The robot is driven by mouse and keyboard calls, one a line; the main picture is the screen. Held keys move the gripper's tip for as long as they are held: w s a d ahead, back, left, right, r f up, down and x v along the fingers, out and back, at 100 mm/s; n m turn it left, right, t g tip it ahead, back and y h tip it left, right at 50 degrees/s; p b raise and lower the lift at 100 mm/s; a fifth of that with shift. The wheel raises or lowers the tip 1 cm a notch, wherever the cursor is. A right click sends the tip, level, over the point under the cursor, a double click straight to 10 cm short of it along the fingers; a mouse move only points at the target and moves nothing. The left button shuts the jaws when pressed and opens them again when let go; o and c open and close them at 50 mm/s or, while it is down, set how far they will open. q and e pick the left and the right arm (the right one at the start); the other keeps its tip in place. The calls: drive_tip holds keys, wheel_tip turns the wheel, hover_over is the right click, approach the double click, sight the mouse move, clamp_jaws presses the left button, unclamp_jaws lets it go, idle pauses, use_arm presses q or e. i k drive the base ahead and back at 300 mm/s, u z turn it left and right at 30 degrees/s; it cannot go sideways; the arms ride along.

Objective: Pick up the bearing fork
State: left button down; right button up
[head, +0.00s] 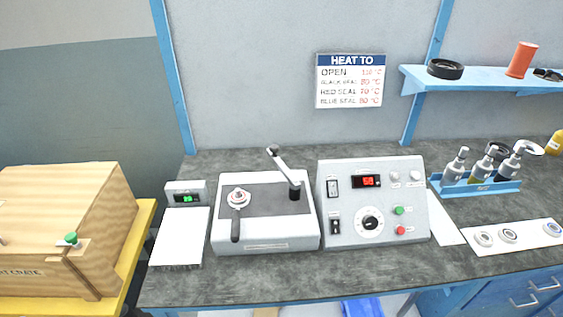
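What looks like the bearing fork (235,229) lies on the left part of the white heater unit's (265,246) dark top. Its dark handle points toward the front edge. A small silver ring with a reddish centre (238,197), seemingly a bearing, sits at the handle's far end. I cannot tell whether the fork's prongs go around or under it. Neither of my grippers is in view.
A dark post with a raised lever arm (286,170) stands right of the fork. A control box (372,236) is close on the right. A small green-digit display (186,194) and white sheet (180,238) are left. A wooden crate (60,225) stands far left.

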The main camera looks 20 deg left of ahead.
sight(235, 228)
drive_tip(key=z, duration=1.7)
drive_tip(key=i, duration=1)
drive_tip(key=u, duration=2.55)
